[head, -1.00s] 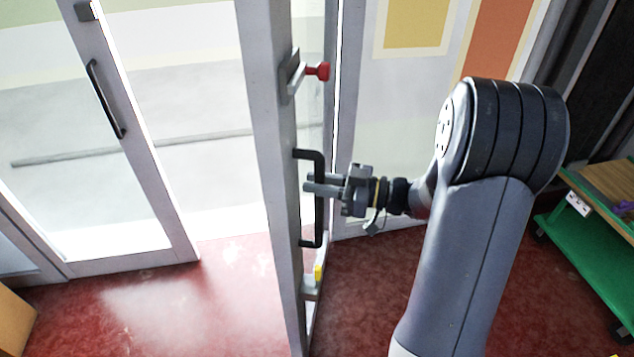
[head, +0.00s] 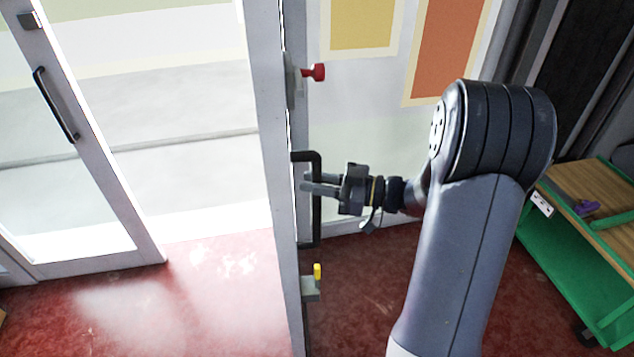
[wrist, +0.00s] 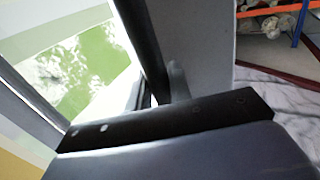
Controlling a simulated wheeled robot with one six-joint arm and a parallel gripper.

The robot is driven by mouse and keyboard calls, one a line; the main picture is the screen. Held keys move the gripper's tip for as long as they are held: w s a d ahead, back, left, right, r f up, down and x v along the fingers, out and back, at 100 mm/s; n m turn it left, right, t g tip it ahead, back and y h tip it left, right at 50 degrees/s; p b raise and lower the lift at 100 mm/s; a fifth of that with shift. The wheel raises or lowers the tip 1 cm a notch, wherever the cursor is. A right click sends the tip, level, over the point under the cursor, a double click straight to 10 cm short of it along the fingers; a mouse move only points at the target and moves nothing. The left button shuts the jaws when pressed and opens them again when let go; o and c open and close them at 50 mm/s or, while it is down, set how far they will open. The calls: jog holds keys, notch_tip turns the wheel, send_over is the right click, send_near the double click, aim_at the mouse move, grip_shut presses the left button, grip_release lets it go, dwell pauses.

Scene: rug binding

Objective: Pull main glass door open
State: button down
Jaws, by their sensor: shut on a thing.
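The main glass door (head: 268,120) stands swung open, seen nearly edge-on in the head view. Its black bar handle (head: 317,225) is upright on the door's right side. My gripper (head: 308,183) comes from the right and is shut on the handle, a little above its middle. In the wrist view the dark handle (wrist: 145,45) runs down behind my gripper's dark housing; the fingertips are mostly hidden there. A red knob (head: 314,72) sits above the handle and a yellow-topped fitting (head: 316,272) below it.
A second glass door (head: 85,130) with a black handle stands to the left. Bright open floor (head: 215,285) lies between the doors. A green cart with a wooden top (head: 585,205) stands at the right. A wall with coloured panels (head: 445,50) is behind.

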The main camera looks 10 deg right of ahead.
jog(key=c, duration=1.3)
grip_release()
jog(key=shift+c, duration=0.2)
jog(key=b+v, duration=0.2)
jog(key=v, duration=0.8)
jog(key=shift+s+d, duration=0.2)
jog(key=shift+d, duration=0.15)
jog(key=shift+r, duration=0.1)
jog(key=p+x, duration=0.2)
jog(key=x, duration=0.9)
jog(key=shift+a, duration=0.35)
